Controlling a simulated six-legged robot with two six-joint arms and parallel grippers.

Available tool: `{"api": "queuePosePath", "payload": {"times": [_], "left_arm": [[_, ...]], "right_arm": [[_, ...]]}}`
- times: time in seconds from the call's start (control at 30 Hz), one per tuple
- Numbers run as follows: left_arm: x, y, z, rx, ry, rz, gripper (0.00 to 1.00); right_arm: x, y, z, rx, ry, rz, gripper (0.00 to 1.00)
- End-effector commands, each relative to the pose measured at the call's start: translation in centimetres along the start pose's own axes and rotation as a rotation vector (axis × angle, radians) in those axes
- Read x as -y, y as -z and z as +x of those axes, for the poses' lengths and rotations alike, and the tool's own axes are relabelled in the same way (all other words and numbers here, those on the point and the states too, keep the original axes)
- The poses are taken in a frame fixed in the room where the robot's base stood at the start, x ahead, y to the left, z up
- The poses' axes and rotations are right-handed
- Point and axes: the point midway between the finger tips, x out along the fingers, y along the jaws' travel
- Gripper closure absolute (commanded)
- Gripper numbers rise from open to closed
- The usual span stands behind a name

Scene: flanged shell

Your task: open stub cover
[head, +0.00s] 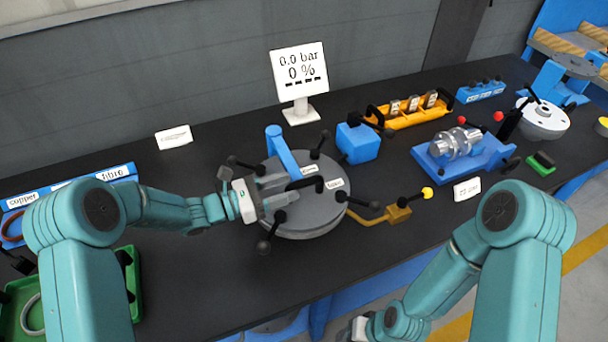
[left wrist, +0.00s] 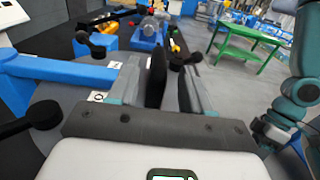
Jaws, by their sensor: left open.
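The stub cover (head: 325,209) is a round grey disc lying flat on its flange, with several black-knobbed clamp bolts around its rim. A blue arm (head: 282,150) reaches over it from the back. A black handle (head: 306,184) stands on the cover; it also shows in the left wrist view (left wrist: 156,76). My left gripper (head: 283,191) is low over the cover's left side. Its open fingers (left wrist: 163,90) have the black handle between them, with gaps visible. I cannot tell how deep the handle sits. My right gripper (head: 356,330) is at the bottom edge, mostly cut off.
A black-knobbed bolt (head: 264,247) sticks out near my left wrist. A brass valve (head: 398,214) with a yellow-tipped lever stands to the right. A blue block (head: 357,142) and a display sign (head: 299,77) stand behind. The front bench strip is clear.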

Motion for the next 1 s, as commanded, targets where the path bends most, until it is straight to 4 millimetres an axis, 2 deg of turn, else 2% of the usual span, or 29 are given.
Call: {"api": "queuePosePath", "payload": {"times": [0.1,0.3,0.67,0.8,0.83,1.0], "left_arm": [[0.1,-0.2,2.6,-0.001,0.004,0.0,0.51],[-0.2,0.0,5.1,-0.001,0.002,0.0,0.51],[-0.4,0.1,5.7,-0.001,0.0,0.001,0.51],[-0.3,0.0,5.6,0.0,0.0,0.001,0.97],[-0.3,0.0,5.6,0.0,0.0,0.0,1.0],[-0.4,0.0,5.6,0.0,0.0,0.0,1.0]], "right_arm": [[0.3,0.0,-0.8,0.0,0.0,0.0,0.43],[0.4,0.0,-1.2,0.0,0.0,0.0,0.43],[0.4,0.0,-1.2,0.0,0.0,0.0,0.43],[0.4,0.0,-1.2,0.0,0.0,0.0,0.43],[0.5,0.0,-1.2,0.0,0.0,0.0,0.43],[0.4,0.0,-1.2,0.0,0.0,0.0,0.43]]}}
